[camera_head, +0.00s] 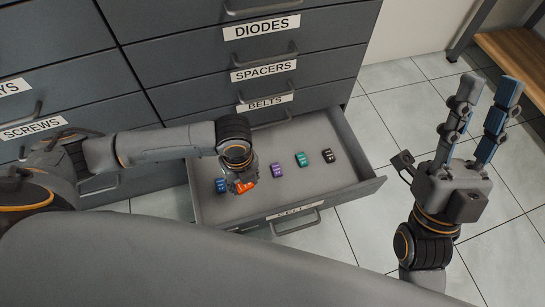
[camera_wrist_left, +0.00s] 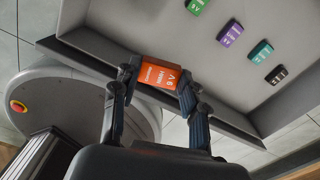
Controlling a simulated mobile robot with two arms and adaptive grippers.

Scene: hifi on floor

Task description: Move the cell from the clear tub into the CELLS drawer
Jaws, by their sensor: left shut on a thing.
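The CELLS drawer (camera_head: 350,186) is pulled out at the bottom of the cabinet. My left gripper (camera_head: 242,183) is shut on an orange cell (camera_wrist_left: 160,75) and holds it over the front part of the drawer. The orange cell also shows in the head view (camera_head: 246,186), partly covered by the gripper; its exact height above the drawer floor is unclear. My right gripper (camera_head: 483,115) is open and empty, fingers up, to the right of the drawer. The clear tub is not in view.
Inside the drawer lie a blue cell (camera_head: 221,185), a purple cell (camera_head: 277,170), a teal cell (camera_head: 301,159), a black cell (camera_head: 328,156) and a green cell (camera_wrist_left: 196,6). Bare drawer floor surrounds them. Shut drawers rise behind. A wooden shelf (camera_head: 520,58) stands far right.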

